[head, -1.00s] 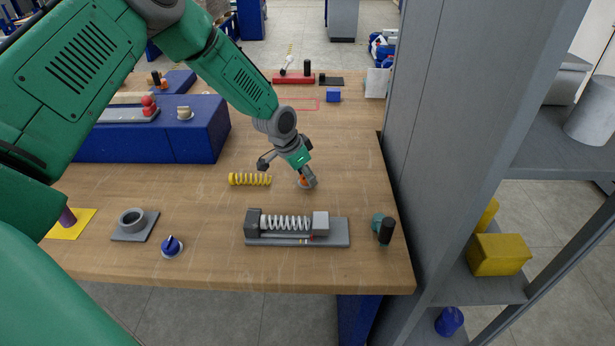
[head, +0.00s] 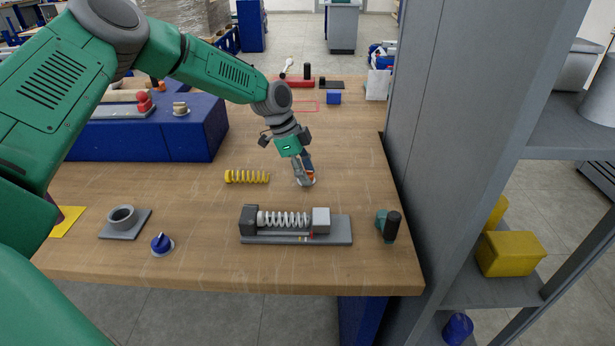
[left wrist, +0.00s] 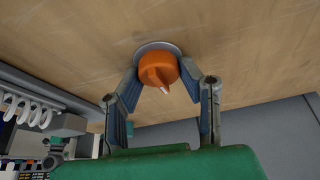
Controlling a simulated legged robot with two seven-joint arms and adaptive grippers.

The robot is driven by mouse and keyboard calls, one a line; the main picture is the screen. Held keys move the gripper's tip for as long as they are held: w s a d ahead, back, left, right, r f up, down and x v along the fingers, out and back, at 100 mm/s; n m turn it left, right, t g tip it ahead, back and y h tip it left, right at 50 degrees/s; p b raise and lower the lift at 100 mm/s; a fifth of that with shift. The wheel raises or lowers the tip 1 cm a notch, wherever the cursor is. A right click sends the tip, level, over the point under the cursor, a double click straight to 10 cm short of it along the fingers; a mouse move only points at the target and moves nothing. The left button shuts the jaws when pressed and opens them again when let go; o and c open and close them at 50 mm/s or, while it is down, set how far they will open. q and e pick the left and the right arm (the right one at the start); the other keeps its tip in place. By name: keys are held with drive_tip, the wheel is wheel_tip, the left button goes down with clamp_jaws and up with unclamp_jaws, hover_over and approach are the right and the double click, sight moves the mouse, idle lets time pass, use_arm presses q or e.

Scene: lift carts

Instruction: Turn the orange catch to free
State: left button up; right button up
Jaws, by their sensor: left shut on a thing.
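The orange catch (head: 310,172) is a round knob on a pale disc on the wooden table, behind the grey spring fixture. In the left wrist view the catch (left wrist: 157,66) shows a raised ridge with a white mark pointing to the lower right of the picture. My left gripper (head: 304,177) reaches down to the catch and is shut on it. Its two fingers stand on either side of the knob in the left wrist view, and they partly hide it in the head view. My right gripper is in neither view.
The spring fixture (head: 335,237) stands in front of the catch and a yellow spring (head: 247,177) lies to its left. A teal and black part (head: 388,226) stands at the right. A blue knob (head: 162,244) is at front left. A grey cabinet wall (head: 436,130) borders the table's right side.

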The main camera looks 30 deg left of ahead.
use_arm(q)
drive_tip(key=shift+w+a+m, duration=0.1)
drive_tip(key=shift+a+m, duration=0.1)
drive_tip(key=shift+m, duration=0.1)
drive_tip(key=o, duration=1.1)
drive_tip(key=shift+a, duration=0.1)
drive_tip(key=v, duration=1.1)
drive_tip(key=shift+a+r, duration=0.3)
